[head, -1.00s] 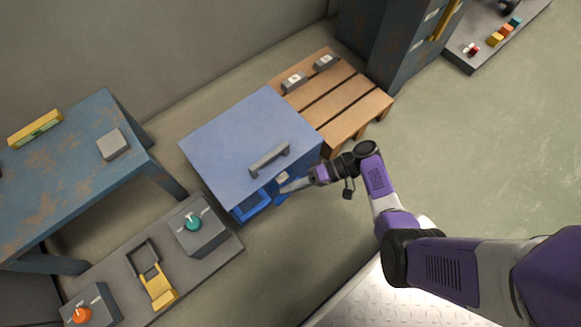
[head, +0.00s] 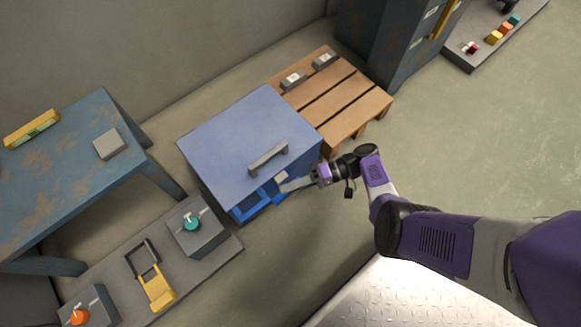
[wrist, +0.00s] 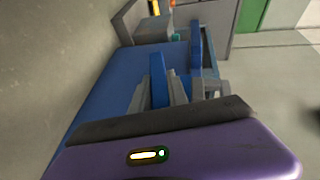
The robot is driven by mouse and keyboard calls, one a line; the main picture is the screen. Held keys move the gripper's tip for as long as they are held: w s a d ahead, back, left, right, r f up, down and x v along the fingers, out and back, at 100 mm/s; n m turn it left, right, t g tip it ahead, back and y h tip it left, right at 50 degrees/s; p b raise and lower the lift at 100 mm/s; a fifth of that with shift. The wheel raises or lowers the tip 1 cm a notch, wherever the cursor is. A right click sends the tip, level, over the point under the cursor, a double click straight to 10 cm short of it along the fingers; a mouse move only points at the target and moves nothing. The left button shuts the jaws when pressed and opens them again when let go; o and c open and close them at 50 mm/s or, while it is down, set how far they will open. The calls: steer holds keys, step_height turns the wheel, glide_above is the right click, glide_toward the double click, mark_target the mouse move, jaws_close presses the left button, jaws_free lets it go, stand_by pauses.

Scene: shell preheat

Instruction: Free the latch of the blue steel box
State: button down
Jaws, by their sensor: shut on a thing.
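The blue steel box (head: 235,140) stands on the floor in the middle of the head view, with a grey handle (head: 268,160) on its top. Brighter blue parts (head: 252,207) show on its front. My gripper (head: 285,186) is at the box's front, right of its middle. In the wrist view, my gripper (wrist: 158,88) is shut on a blue upright bar (wrist: 157,72). Whether this bar is the latch I cannot tell. A second blue upright piece (wrist: 195,45) stands just beyond it.
A wooden pallet (head: 345,103) adjoins the box at the right. A grey floor board (head: 205,262) with a teal-knobbed block (head: 191,222) and a yellow bracket (head: 157,290) lies in front left. A worn blue table (head: 60,185) stands left.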

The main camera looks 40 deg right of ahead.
steer(key=c, duration=1.3)
jaws_free()
steer(key=shift+s+a, duration=0.1)
steer(key=shift+s+d+r, duration=0.1)
steer(key=shift+d, duration=0.5)
steer(key=v, duration=0.6)
steer(key=shift+s+d+r, duration=0.1)
steer(key=shift+s+d, duration=0.1)
steer(key=shift+d, duration=0.05)
